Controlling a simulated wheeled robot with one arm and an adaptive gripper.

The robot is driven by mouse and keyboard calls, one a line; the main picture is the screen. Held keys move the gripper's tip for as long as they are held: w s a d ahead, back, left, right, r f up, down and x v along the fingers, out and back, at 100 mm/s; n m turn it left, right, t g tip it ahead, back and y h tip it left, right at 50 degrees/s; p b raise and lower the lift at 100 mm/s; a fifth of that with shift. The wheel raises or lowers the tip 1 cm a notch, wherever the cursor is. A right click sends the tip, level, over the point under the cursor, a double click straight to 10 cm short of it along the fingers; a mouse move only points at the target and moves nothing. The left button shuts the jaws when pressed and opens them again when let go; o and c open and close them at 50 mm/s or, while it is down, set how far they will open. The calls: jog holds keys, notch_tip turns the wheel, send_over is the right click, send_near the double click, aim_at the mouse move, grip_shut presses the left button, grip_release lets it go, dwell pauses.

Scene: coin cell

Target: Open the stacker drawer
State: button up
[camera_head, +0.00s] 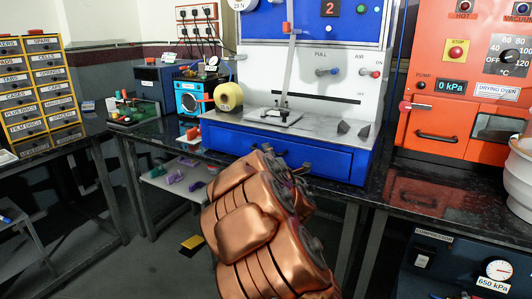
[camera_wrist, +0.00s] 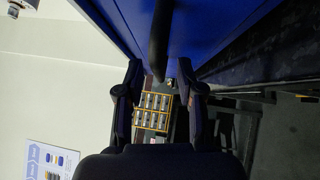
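The blue drawer (camera_head: 228,143) is in the base of the white and blue machine numbered 2, in the middle of the head view. Its front looks flush with the base. The drawer front also fills the top of the wrist view (camera_wrist: 215,25). A dark bar handle (camera_wrist: 160,45) stands out from it; in the head view it is mostly hidden by my copper arm. My gripper (camera_wrist: 160,88) is open at the drawer front, with the handle's bar between its two dark fingers. Gaps show on both sides of the bar. My gripper is largely hidden in the head view.
An orange drying oven (camera_head: 450,135) stands to the right on the black bench. A labelled drawer cabinet (camera_head: 40,95) stands far left. The floor in front is partly clear.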

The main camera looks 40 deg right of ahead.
jog(key=shift+x, duration=0.9)
grip_shut()
